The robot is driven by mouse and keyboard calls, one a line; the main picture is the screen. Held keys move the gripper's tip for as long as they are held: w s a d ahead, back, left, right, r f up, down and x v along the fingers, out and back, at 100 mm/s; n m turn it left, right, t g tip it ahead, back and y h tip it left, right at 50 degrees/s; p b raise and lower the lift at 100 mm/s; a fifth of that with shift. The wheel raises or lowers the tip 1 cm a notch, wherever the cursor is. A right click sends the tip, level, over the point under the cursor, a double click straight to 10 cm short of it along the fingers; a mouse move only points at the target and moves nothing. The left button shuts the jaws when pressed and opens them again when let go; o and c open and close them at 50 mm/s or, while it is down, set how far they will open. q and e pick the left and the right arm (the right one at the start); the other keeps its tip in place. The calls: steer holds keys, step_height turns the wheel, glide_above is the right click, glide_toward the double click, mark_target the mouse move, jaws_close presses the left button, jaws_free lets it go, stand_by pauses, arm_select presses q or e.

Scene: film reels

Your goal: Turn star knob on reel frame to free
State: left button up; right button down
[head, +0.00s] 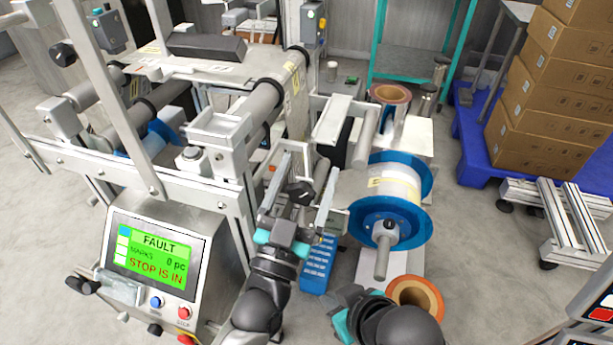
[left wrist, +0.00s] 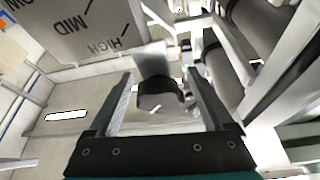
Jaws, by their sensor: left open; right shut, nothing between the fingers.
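A dark knob (left wrist: 158,102) with a white mark on its face shows in the left wrist view, between the fingers of my left gripper (left wrist: 158,82). The fingers are open, one on each side of it, with gaps visible. In the head view the black knob (head: 299,190) is just at the tips of my left gripper (head: 297,205), in front of the grey frame. A grey plate (left wrist: 85,28) lettered MID and HIGH is beside the knob; FREE is not readable. My right gripper (head: 338,300) is shut and empty, low in the head view, its tips partly unclear.
A blue-flanged reel (head: 420,215) on a spindle stands right of my left gripper. The control panel (head: 157,258) reads FAULT, STOP IS IN. Boxes (head: 545,110) stand on a blue pallet at right.

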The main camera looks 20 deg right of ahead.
arm_select(q)
jaws_close()
stand_by(0.8)
